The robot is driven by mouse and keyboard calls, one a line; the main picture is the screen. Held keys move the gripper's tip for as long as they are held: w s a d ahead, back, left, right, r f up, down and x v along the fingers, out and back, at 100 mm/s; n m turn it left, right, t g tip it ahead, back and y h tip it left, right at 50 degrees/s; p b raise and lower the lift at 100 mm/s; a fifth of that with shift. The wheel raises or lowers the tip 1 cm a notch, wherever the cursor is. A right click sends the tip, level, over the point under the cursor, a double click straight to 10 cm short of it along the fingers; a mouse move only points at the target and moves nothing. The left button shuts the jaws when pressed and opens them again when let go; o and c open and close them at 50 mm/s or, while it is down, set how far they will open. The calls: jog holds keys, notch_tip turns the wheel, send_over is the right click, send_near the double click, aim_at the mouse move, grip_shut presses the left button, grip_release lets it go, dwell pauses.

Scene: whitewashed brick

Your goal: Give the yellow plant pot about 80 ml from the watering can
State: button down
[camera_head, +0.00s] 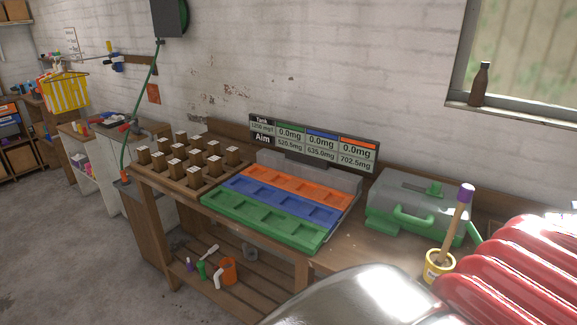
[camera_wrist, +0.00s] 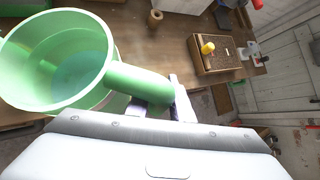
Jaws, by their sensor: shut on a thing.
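A small yellow pot (camera_head: 438,266) stands on the bench at the right in the head view. Its inside looks dark, and a wooden stick with a purple top stands up from it. In the wrist view, a green open-topped vessel (camera_wrist: 105,48), which looks like the watering can, fills the upper left. Bluish liquid (camera_wrist: 78,75) shows inside it. My gripper (camera_wrist: 160,107) is shut on its thick green handle. No spout is visible. The gripper itself does not show in the head view, so its distance from the pot cannot be told.
A green-and-grey toolbox (camera_head: 405,205) stands behind the pot. Left of it are a tray with orange, blue and green rows (camera_head: 282,208), a display board (camera_head: 315,143) and a wooden block rack (camera_head: 180,178). A bottle (camera_head: 480,84) stands on the windowsill.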

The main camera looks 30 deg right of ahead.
jog(key=shift+w+r, duration=0.1)
dwell(0.3)
jog(key=shift+w+d+r+n+g, duration=0.15)
jog(key=shift+w+r+n+g, duration=0.7)
jog(key=shift+w+r+g, duration=0.6)
jog(key=shift+w+d+r+n+g, duration=0.1)
jog(key=shift+w+r+n+g, duration=0.9)
jog(key=shift+g, duration=0.65)
jog(key=shift+r, duration=0.15)
jog(key=shift+w+r+n+g+h, duration=0.35)
jog(key=shift+w+r+g, duration=0.35)
jog(key=shift+w+r, duration=0.7)
dwell(3.0)
